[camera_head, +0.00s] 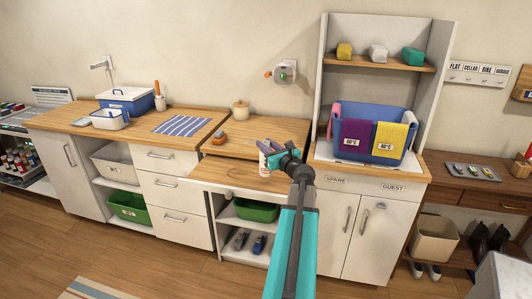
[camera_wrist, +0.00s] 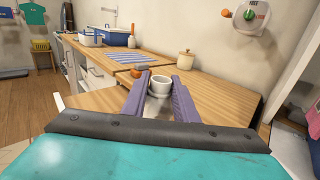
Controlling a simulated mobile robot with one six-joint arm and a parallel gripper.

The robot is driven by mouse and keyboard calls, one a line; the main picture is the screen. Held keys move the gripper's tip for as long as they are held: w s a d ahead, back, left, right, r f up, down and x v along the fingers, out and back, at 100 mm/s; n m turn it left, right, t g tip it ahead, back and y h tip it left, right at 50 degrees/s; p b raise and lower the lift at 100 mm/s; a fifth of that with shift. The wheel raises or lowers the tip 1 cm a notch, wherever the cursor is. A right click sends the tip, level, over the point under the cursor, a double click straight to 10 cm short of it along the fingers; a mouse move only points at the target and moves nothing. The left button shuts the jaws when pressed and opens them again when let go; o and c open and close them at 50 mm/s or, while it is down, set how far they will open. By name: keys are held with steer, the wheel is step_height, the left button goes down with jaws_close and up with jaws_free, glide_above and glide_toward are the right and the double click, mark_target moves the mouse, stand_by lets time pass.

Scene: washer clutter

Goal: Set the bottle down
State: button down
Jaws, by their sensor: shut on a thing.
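The bottle (camera_head: 264,162) is white with some red on its side, seen in the head view over the wooden worktop. My gripper (camera_head: 269,149) is shut on it from the near side. In the wrist view the bottle (camera_wrist: 160,86) shows as a white round top between the two purple fingers of my gripper (camera_wrist: 158,83). It looks about upright. I cannot tell whether its base touches the worktop (camera_head: 230,172); its lower part is partly hidden in the wrist view.
A lidded jar (camera_head: 240,110) stands at the back of the counter, and an orange-topped object (camera_head: 218,138) lies left of the bottle. A striped cloth (camera_head: 183,126) is farther left. A blue basket (camera_head: 372,137) with hanging cloths stands right. Worktop around the bottle looks mostly bare.

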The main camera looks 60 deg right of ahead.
steer(key=shift+w+d, duration=0.3)
steer(key=shift+d, duration=0.15)
steer(key=shift+a+f+p, duration=0.1)
steer(key=shift+f+p, duration=0.2)
steer(key=shift+f, duration=1.45)
steer(key=shift+s, duration=0.1)
steer(key=c, duration=1.4)
jaws_free()
steer(key=shift+f, duration=0.1)
steer(key=shift+b+v, duration=1)
steer(key=shift+v, duration=5)
